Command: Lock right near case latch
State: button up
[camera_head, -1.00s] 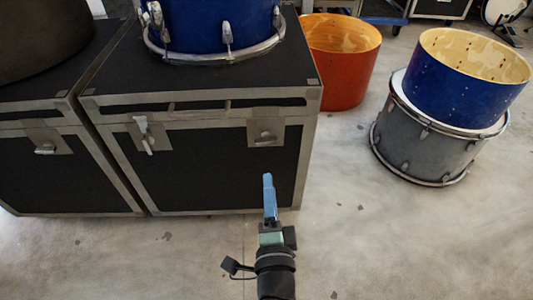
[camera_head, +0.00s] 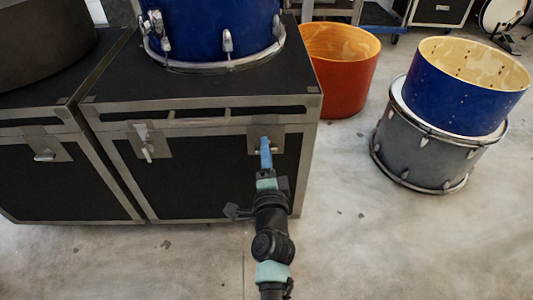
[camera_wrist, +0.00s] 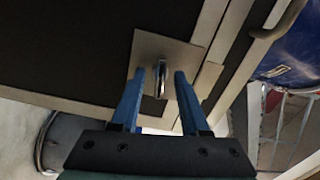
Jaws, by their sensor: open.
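The right latch (camera_head: 281,151) is a metal plate with a small handle on the near face of the right black case (camera_head: 205,192). My gripper (camera_head: 265,142) is in front of it and its blue fingers hide much of it. In the wrist view, the latch handle (camera_wrist: 161,80) shows between the two fingertips (camera_wrist: 160,73). The fingers stand open, one on each side of the handle, with gaps visible. I cannot tell how deep the handle sits between them. The left latch (camera_head: 147,147) on the same case has its handle hanging down at a slant.
A blue drum (camera_head: 210,35) stands on the right case. Another case (camera_head: 60,185) is close on the left. An orange drum shell (camera_head: 340,85) and a blue shell (camera_head: 470,90) on a grey drum (camera_head: 420,145) stand to the right. The near floor is clear.

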jog(key=shift+c, duration=0.2)
grip_shut()
jog(key=shift+n, duration=0.4)
jog(key=shift+f+n+b, duration=0.1)
jog(key=shift+n+b, duration=2.4)
jog(key=shift+n, duration=5.2)
